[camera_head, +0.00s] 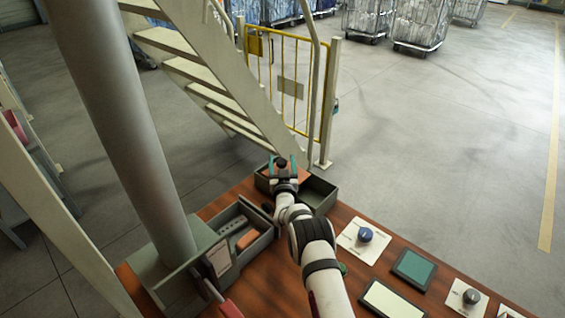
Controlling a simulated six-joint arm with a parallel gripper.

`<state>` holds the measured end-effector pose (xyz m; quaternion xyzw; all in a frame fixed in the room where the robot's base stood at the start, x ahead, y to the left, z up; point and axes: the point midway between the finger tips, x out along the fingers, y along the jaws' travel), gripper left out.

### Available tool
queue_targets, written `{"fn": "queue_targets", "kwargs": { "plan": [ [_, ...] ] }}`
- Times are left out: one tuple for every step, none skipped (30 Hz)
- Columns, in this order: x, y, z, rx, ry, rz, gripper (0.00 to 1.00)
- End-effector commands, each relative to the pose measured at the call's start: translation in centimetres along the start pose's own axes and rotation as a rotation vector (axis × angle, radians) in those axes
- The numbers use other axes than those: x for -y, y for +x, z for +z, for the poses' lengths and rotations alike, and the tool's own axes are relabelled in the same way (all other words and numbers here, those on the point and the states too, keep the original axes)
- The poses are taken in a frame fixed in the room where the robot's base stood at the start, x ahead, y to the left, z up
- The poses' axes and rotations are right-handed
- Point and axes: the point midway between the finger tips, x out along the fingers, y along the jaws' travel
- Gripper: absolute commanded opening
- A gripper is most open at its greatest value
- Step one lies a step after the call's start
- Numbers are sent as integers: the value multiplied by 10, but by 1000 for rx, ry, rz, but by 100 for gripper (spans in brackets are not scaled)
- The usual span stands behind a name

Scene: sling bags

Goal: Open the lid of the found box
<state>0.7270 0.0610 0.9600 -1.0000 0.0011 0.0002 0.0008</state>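A dark grey-green box (321,193) stands at the far edge of the wooden table. Its right part is open at the top, and a reddish-brown surface (302,174) shows in its left part. I cannot tell whether that is a lid or something inside. My gripper (282,162) is above or at this box and hides part of it. Its two teal fingertips are apart, with a small dark shape between them. I cannot tell whether they hold it. A second grey-green box (262,244) to the left is open and contains an orange-brown block (247,239).
Right of my arm, the table (348,213) carries a white plate with a blue knob (365,234), a green panel (413,268), a pale panel (391,301) and a dark-knobbed plate (471,297). A staircase (222,85) and yellow gate (284,84) stand behind.

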Motion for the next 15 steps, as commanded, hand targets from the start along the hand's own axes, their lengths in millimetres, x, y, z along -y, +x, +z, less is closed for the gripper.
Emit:
{"fn": "queue_targets", "kwargs": {
  "plan": [
    [0, 0, 0, 0, 0, -1, 73],
    [0, 0, 0, 0, 0, -1, 73],
    [0, 0, 0, 0, -1, -1, 73],
    [0, 0, 0, 0, -1, -1, 73],
    [1, 0, 0, 0, -1, -1, 73],
    [1, 0, 0, 0, -1, -1, 73],
    [1, 0, 0, 0, -1, -1, 73],
    [1, 0, 0, 0, -1, -2, 73],
    [1, -2, 0, 1, -1, -2, 73],
    [1, -3, 1, 2, -1, -2, 73],
    [1, -5, 0, 1, -2, -2, 73],
    [1, -9, 1, 2, -1, -2, 73],
    [1, -13, 0, 1, -1, -1, 73],
    [1, -17, 1, 3, -1, -1, 73],
    [1, -25, 0, 2, -2, -2, 73]
  ]
}}
